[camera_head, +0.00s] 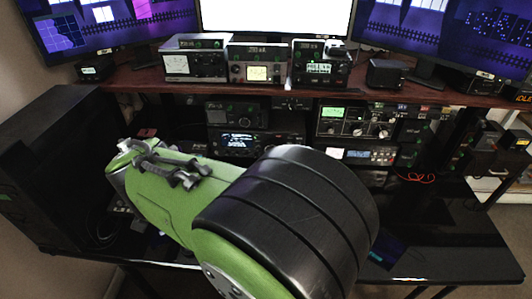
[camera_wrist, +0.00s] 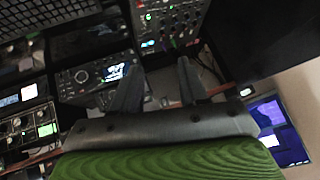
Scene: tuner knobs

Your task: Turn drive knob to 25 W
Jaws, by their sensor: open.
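No knob can be picked out as the drive knob, since the labels are too small to read. In the wrist view, a dark panel with small knobs and green lights (camera_wrist: 168,20) lies beyond my gripper (camera_wrist: 160,66). My gripper's two dark fingers are apart with nothing between them, and they touch no knob that I can see. A radio with a lit display and a round dial (camera_wrist: 98,75) is left of the fingers. The radio also shows in the head view (camera_head: 238,142). There, my green arm reaches left, and its fingers are not clearly visible.
A unit with a green display and several knobs (camera_head: 352,122) is right of the radio. Meter boxes (camera_head: 195,65) stand on the wooden shelf (camera_head: 150,78) below the monitors. A black case (camera_head: 50,150) stands at the left.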

